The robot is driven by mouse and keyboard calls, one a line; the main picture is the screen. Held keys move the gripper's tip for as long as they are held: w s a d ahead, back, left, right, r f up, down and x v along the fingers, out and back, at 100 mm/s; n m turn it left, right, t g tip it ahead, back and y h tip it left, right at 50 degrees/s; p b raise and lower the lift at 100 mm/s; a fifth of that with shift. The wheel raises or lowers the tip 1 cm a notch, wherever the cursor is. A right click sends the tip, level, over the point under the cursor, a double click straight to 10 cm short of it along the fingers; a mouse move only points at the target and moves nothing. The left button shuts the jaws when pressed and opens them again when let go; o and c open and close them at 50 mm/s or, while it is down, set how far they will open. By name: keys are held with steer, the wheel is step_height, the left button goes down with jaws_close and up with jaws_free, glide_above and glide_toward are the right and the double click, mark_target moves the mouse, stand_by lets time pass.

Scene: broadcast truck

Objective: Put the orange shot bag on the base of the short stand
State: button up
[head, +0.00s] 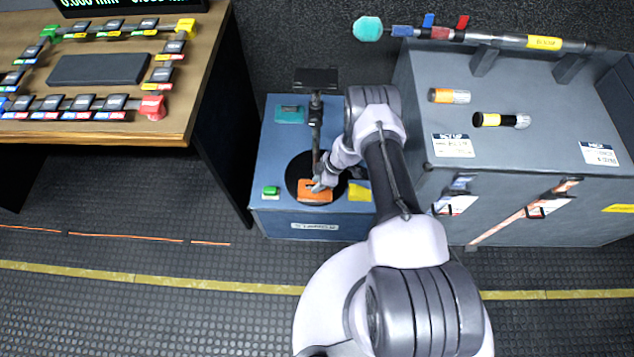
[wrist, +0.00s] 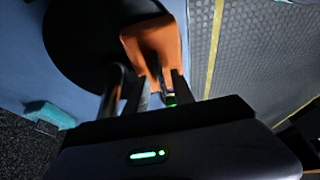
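The orange shot bag (head: 315,191) appears over the front part of the short stand's round black base (head: 294,172). In the wrist view the bag (wrist: 160,38) overlaps the black base's (wrist: 85,50) right edge; I cannot tell whether it rests there or is held just above. The stand's dark pole (head: 317,125) rises behind it to a flat top plate. My gripper (head: 318,185) is at the bag's upper side. In the wrist view my gripper's fingers (wrist: 162,80) are around a narrow orange part of the bag; their grip on it is unclear.
A grey case (head: 530,160) is at right, a wooden desk (head: 180,125) at left. Open floor lies in front.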

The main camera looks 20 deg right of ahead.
steer(key=p+v, duration=0.5)
steer(key=v, duration=0.7)
steer(key=shift+r, duration=0.1)
